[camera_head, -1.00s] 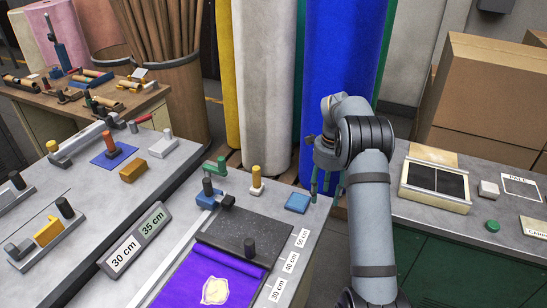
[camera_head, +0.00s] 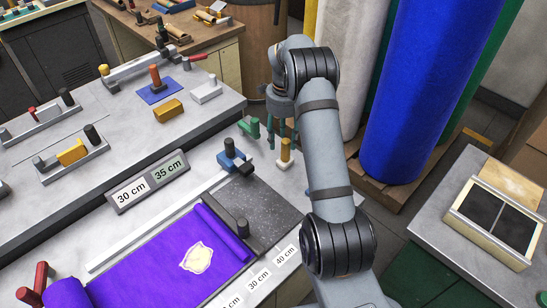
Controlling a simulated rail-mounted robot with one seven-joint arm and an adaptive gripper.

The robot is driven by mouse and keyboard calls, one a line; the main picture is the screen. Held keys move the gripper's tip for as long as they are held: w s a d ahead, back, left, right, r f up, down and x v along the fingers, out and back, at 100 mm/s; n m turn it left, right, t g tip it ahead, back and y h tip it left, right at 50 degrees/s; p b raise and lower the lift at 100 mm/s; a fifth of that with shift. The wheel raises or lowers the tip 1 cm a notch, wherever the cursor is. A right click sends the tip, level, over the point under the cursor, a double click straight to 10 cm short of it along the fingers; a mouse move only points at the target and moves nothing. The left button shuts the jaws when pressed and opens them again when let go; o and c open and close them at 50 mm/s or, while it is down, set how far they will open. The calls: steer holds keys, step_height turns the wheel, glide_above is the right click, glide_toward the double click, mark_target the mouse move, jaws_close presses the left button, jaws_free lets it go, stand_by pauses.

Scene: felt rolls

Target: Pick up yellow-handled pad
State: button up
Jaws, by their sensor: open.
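The yellow-handled pad (camera_head: 285,152) stands upright on the grey table, just beyond the dark speckled plate. It has a round yellow handle on a small pale base, and my arm partly borders it on the right. My gripper (camera_head: 282,137) hangs with its fingers pointing down, open, and appears close to the top of the yellow handle. I cannot tell whether the fingers are around the handle or behind it. Nothing is seen held in the gripper.
A blue clamp (camera_head: 232,158) and a green piece (camera_head: 250,127) stand left of the pad. A dark speckled plate (camera_head: 262,205) with purple felt (camera_head: 170,262) lies in front. Tall felt rolls, including a blue one (camera_head: 420,100), stand to the right.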

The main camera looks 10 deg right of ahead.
mark_target(286, 151)
steer(key=shift+w+d+f, duration=0.1)
steer(key=shift+d+f, duration=0.35)
steer(key=shift+f, duration=0.3)
steer(key=f, duration=0.1)
steer(key=f+p, duration=0.1)
steer(key=f, duration=0.1)
steer(key=f+p, duration=0.1)
steer(key=f, duration=0.1)
steer(key=shift+d, duration=0.25)
steer(key=shift+c, duration=0.8)
jaws_close()
